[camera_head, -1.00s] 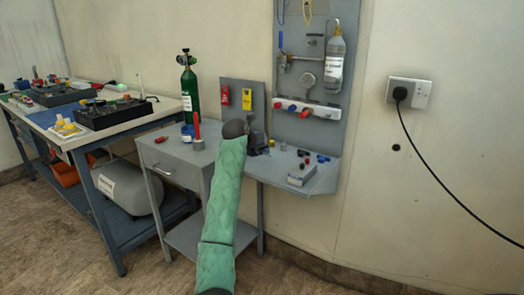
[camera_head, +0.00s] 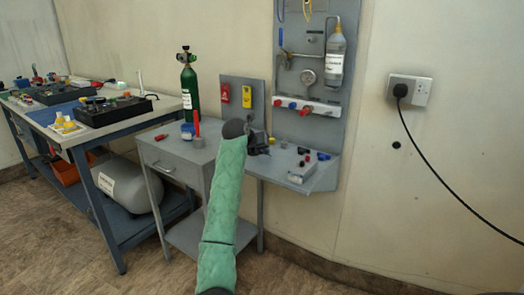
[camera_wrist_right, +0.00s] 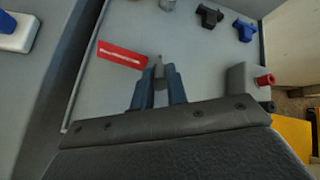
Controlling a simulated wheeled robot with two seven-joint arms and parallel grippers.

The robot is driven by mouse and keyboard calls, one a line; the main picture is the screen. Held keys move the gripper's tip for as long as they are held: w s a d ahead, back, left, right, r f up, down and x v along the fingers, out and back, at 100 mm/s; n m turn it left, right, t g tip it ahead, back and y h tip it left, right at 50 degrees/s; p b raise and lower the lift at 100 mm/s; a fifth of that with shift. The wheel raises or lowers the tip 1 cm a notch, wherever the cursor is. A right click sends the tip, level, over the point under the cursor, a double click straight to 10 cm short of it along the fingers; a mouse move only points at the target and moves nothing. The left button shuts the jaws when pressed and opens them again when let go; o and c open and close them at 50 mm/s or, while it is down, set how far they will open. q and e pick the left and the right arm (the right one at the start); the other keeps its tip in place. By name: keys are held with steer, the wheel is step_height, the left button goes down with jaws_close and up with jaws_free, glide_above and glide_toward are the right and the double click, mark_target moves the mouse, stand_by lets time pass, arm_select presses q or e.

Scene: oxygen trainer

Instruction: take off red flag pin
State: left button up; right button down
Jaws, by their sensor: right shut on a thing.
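My right gripper (camera_head: 266,144) is low over the grey shelf (camera_head: 318,181) under the panel, partly hidden by my own forearm. In the right wrist view its two dark fingers (camera_wrist_right: 158,84) are close together, shut on the thin pin. The red flag (camera_wrist_right: 122,55) with white lettering sticks out to the left of the fingertips, above the grey surface. The pin itself is mostly hidden between the fingers, and I cannot make out the flag in the head view. My left gripper is not in view.
Black (camera_wrist_right: 209,15) and blue (camera_wrist_right: 244,30) fittings lie beyond the fingers. A grey block with a red knob (camera_wrist_right: 265,79) stands close on the right. A green cylinder (camera_head: 189,90) and a red upright item (camera_head: 197,125) stand on the left side table.

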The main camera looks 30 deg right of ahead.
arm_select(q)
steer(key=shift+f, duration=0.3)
arm_select(e)
steer(key=shift+f, duration=0.45)
steer(key=c, duration=1.3)
jaws_free()
steer(key=v, duration=0.6)
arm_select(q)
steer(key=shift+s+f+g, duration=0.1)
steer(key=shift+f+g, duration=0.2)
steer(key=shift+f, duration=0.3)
arm_select(e)
steer(key=shift+v, duration=0.9)
